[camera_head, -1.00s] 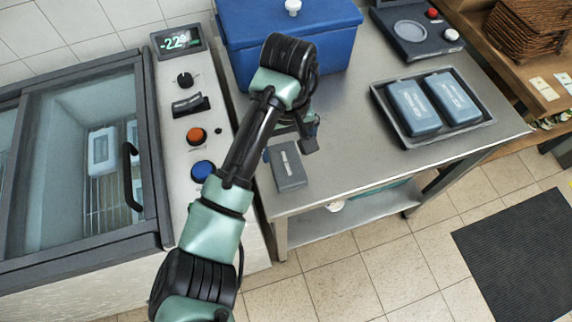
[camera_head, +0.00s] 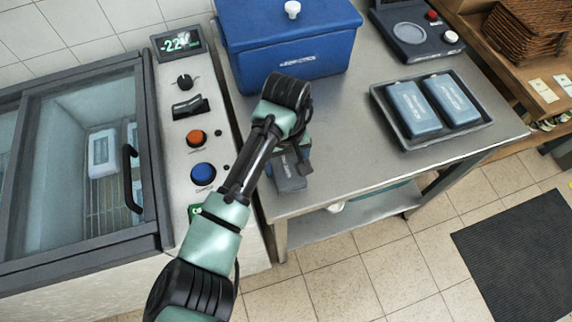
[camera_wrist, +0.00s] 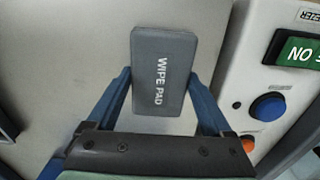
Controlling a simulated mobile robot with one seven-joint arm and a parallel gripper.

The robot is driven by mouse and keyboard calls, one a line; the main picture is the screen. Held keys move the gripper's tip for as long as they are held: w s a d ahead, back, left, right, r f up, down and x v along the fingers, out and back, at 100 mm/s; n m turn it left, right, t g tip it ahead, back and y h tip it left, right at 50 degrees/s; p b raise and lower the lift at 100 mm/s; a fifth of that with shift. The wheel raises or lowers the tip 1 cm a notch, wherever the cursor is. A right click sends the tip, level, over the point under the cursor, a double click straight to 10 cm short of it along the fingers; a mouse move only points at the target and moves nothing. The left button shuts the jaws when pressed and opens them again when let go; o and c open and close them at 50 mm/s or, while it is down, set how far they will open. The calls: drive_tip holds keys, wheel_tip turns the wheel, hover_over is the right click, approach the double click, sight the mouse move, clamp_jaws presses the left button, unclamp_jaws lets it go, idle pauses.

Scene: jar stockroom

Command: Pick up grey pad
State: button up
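The grey pad (camera_wrist: 162,75) is a flat dark-grey block marked "WIPE PAD". It lies on the steel table near its left front corner. In the head view the pad (camera_head: 290,184) is partly hidden under my gripper (camera_head: 288,162). In the wrist view my gripper (camera_wrist: 163,95) is open, with one blue finger on each side of the pad's near part. I cannot tell whether the fingertips are down at the pad's height.
The freezer (camera_head: 85,150) with its control panel of knobs and buttons stands close on the left. A blue lidded box (camera_head: 290,50) is behind my gripper. A tray (camera_head: 404,137) with two blue packs lies to the right. The table between is clear.

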sight(286, 165)
drive_tip(key=c, duration=0.6)
wheel_tip(286, 165, up, 10)
drive_tip(key=shift+r, duration=0.1)
drive_tip(key=shift+c, duration=0.2)
